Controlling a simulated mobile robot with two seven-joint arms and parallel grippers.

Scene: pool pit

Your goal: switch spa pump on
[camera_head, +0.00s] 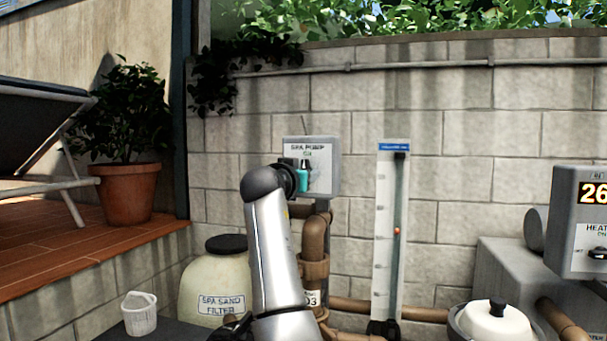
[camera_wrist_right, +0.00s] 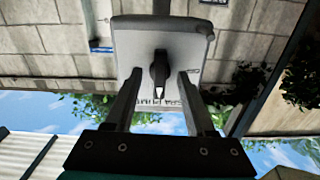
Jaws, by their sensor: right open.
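The spa pump switch box (camera_head: 326,188) is a grey box on the block wall, lettered "SPA PUMP" with a small green "ON" below. My right arm and gripper (camera_head: 302,178) cover much of its face in the head view. The wrist view shows the box (camera_wrist_right: 190,50) upside down, with a black rotary knob (camera_wrist_right: 158,72) in its middle. The knob's white mark points to the lettered edge. My right gripper (camera_wrist_right: 160,76) is open, one finger on each side of the knob with gaps showing; I cannot tell how deep the fingers reach. My left gripper is out of view.
A clear flow gauge (camera_head: 389,240) stands right of the box. Brown pipes (camera_head: 313,240) run below it. The sand filter (camera_head: 212,282) is left of my arm. A heater panel (camera_head: 580,222) is at far right, a white-lidded pot (camera_head: 494,325) in front.

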